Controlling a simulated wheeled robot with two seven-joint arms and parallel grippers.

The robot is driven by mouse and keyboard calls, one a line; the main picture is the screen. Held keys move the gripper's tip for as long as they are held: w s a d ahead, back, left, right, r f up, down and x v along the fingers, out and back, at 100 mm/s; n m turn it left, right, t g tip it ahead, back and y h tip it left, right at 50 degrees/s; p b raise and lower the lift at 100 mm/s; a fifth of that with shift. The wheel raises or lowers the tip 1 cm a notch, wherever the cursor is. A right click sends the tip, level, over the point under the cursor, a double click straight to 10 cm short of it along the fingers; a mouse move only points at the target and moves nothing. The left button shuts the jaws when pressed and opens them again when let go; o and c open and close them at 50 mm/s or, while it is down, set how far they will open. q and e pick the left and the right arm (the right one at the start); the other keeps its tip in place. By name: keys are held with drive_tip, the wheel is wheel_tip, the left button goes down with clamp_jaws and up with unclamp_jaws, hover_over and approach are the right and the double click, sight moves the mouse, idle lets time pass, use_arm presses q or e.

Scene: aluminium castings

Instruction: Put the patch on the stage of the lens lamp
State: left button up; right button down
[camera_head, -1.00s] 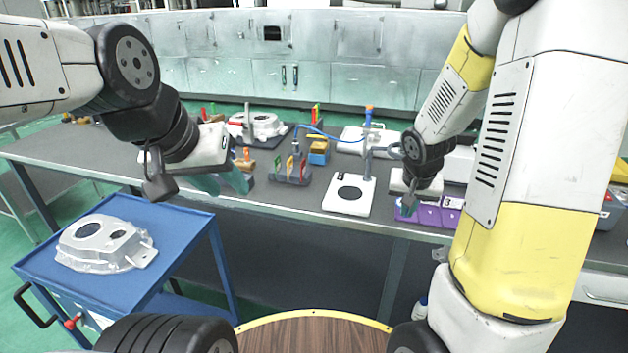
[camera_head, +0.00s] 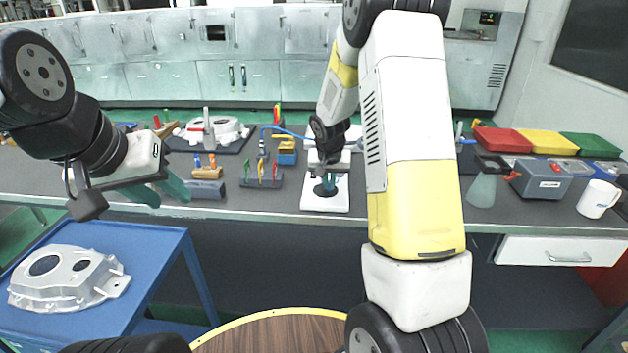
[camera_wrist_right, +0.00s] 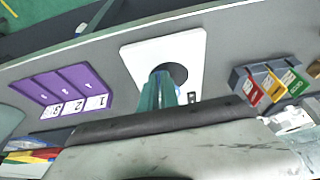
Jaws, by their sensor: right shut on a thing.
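The lens lamp's white base (camera_head: 311,203) stands on the bench, with a dark round stage on it. In the right wrist view the base (camera_wrist_right: 138,52) and the dark stage (camera_wrist_right: 179,72) lie just beyond my fingertips. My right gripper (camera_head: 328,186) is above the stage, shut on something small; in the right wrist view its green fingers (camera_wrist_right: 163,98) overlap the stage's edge. The patch is too small or hidden between the fingers to make out. I cannot tell whether it touches the stage. My left gripper (camera_head: 165,197) is open and empty, above the bench's front edge at left.
A purple numbered tray (camera_wrist_right: 82,78) lies beside the lamp in the wrist view. A grey holder with coloured tags (camera_head: 262,181) stands left of the lamp. A casting (camera_head: 66,277) sits on the blue cart (camera_head: 150,250). Coloured bins (camera_head: 548,142) and a mug (camera_head: 597,199) are at right.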

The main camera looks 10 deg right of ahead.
sight(325, 196)
drive_tip(key=shift+w+a+f, duration=0.1)
drive_tip(key=shift+w+a, duration=0.05)
drive_tip(key=shift+w, duration=0.35)
drive_tip(key=shift+w+a, duration=0.15)
drive_tip(key=shift+w, duration=0.3)
drive_tip(key=shift+w+f, duration=0.1)
drive_tip(key=shift+f, duration=1.65)
drive_tip(key=shift+f, duration=0.1)
drive_tip(key=shift+f, duration=0.15)
drive_tip(key=c, duration=1.6)
unclamp_jaws()
